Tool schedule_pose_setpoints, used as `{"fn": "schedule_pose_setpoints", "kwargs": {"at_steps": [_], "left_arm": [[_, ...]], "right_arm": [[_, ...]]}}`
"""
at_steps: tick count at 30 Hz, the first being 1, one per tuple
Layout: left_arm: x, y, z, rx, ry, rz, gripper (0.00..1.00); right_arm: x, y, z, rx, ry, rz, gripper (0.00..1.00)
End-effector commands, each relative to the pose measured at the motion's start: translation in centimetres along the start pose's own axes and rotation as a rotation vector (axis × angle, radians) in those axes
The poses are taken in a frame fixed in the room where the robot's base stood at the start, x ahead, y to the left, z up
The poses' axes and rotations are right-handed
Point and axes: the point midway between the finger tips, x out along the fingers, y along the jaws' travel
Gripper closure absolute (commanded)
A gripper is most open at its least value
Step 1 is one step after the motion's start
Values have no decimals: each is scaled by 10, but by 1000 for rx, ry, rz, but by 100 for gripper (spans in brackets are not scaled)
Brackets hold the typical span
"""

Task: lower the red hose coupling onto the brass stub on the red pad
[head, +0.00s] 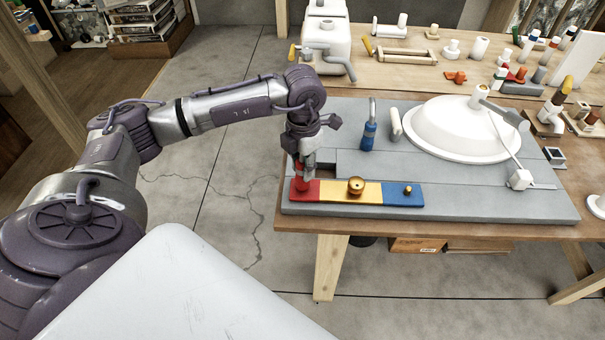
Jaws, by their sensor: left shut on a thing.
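My left gripper (305,166) points down at the left end of the colour strip and is shut on the red hose coupling (300,182). Only part of the coupling shows below and beside the fingers. It is at or just above the red pad (312,192); I cannot tell whether it touches. The brass stub on the red pad is hidden behind the coupling and fingers. My right gripper is not in view.
A yellow pad (374,197) with a wide brass fitting (356,185) and a blue pad (397,199) with a small brass stub (407,189) adjoin to the right. A blue coupling (369,136) stands behind. A white dome (460,128) sits farther right on the grey board (470,205).

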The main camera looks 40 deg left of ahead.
Motion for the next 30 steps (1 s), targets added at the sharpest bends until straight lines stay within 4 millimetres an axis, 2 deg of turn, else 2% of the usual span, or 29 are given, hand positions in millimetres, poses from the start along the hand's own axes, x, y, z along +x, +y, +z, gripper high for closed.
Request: {"fn": "schedule_pose_setpoints", "kwargs": {"at_steps": [30], "left_arm": [[13, 0, 0, 0, 0, 0, 100]], "right_arm": [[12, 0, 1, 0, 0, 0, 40]]}}
